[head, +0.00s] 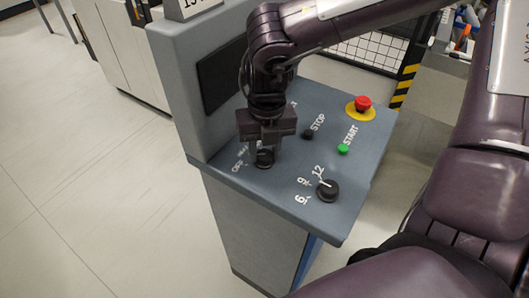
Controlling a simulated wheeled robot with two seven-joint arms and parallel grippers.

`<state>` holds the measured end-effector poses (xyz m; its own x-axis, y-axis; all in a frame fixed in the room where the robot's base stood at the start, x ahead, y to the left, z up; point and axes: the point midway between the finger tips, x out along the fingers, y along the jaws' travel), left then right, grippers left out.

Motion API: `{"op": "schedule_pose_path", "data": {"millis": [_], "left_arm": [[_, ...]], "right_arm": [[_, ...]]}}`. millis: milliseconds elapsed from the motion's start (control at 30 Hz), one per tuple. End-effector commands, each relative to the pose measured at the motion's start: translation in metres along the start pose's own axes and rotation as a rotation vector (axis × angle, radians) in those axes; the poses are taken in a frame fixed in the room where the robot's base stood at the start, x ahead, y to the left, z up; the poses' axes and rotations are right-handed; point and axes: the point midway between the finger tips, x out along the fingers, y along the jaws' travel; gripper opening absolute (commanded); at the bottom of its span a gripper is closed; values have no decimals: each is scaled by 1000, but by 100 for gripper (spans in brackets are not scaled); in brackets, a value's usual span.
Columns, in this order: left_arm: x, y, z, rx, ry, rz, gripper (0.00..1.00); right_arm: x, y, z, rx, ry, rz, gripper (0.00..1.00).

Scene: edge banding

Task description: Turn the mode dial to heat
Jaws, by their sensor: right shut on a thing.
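The mode dial (265,158) is a small black knob on the left part of the sloping grey control panel (235,181). An OFF label (238,166) is beside it on the left. The other labels around the dial are partly hidden by my gripper, so I cannot read them fully. My right gripper (263,150) points down from above and is shut on the mode dial. The dial's pointer is hidden, so I cannot tell its setting. My left gripper is not in view.
A second black dial (327,190) with number labels is at the front right. A black STOP button (308,134), a green START button (343,149) and a red emergency button (362,103) are nearby. A dark screen (222,75) stands behind on the left.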

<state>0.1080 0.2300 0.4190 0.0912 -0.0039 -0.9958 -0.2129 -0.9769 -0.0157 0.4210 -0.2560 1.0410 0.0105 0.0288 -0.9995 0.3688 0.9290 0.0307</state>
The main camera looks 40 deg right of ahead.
Motion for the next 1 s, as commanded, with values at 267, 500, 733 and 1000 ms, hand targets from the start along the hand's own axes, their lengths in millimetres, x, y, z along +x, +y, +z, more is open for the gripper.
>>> {"op": "schedule_pose_path", "data": {"millis": [267,500,733,1000], "left_arm": [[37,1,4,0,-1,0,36],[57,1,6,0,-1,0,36],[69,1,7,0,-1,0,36],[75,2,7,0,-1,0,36]], "right_arm": [[5,0,1,230,-12,3,11],[4,0,1,421,-17,2,11],[2,0,0,555,-21,1,11],[0,0,0,631,-23,2,11]]}}
